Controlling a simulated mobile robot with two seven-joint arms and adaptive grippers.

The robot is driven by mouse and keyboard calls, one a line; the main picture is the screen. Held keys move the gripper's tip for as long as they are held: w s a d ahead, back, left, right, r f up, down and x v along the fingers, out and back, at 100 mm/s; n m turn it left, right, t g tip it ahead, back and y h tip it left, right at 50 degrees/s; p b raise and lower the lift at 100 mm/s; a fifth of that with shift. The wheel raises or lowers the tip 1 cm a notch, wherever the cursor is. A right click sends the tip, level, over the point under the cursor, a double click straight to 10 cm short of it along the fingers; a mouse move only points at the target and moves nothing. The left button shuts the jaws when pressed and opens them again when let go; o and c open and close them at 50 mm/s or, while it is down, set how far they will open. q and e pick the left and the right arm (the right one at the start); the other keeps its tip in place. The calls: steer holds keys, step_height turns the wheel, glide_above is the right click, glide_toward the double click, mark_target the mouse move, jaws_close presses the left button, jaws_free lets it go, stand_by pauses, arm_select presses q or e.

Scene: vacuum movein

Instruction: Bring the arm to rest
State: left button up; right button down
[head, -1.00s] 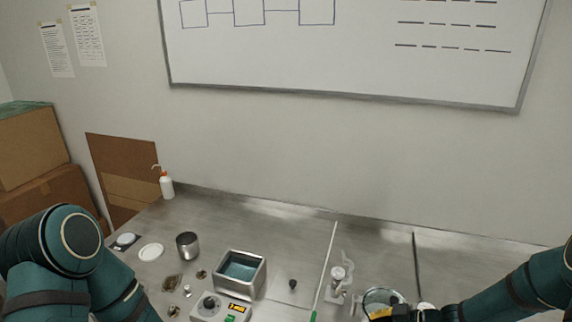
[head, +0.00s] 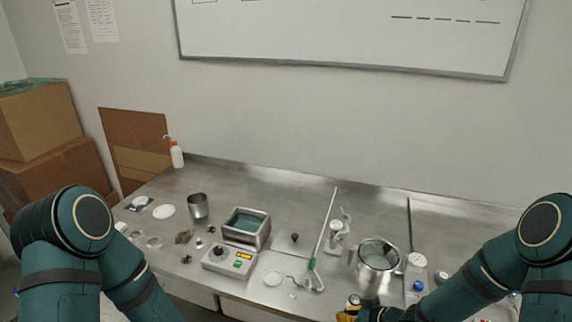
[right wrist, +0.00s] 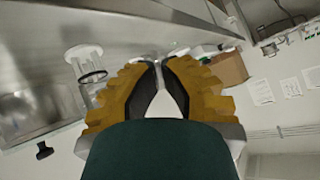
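My right arm (head: 485,270) comes in from the right, with its elbow raised above the counter. My right gripper (head: 352,304) shows at the bottom edge of the head view, partly cut off, in front of the metal counter. In the right wrist view its yellow fingers (right wrist: 157,64) meet at the tips, with no object seen between them. My left arm (head: 85,245) is bent at the left of the head view; its gripper is out of view.
The steel counter (head: 290,187) holds a clear vessel (head: 378,254) beyond my right gripper, white bottles (head: 415,268), a control box (head: 230,258) with a bath, a metal cup (head: 198,206) and a rod on a stand (head: 325,228). Cardboard boxes (head: 40,120) stand at left.

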arm_select(q)
step_height(320, 180, down, 6)
steer(key=b, duration=0.4)
steer(key=shift+d+b, duration=0.15)
steer(key=shift+b, duration=0.2)
arm_select(e)
steer(key=s+a+f+m+g+h, duration=0.3)
steer(key=s+f+m, duration=0.4)
steer(key=s+f, duration=0.5)
steer(key=shift+s+a+f+g+h, duration=0.35)
steer(key=shift+s+a+g, duration=0.35)
steer(key=shift+a, duration=0.5)
arm_select(q)
steer(key=shift+s, duration=0.1)
arm_select(e)
steer(key=shift+w, duration=0.15)
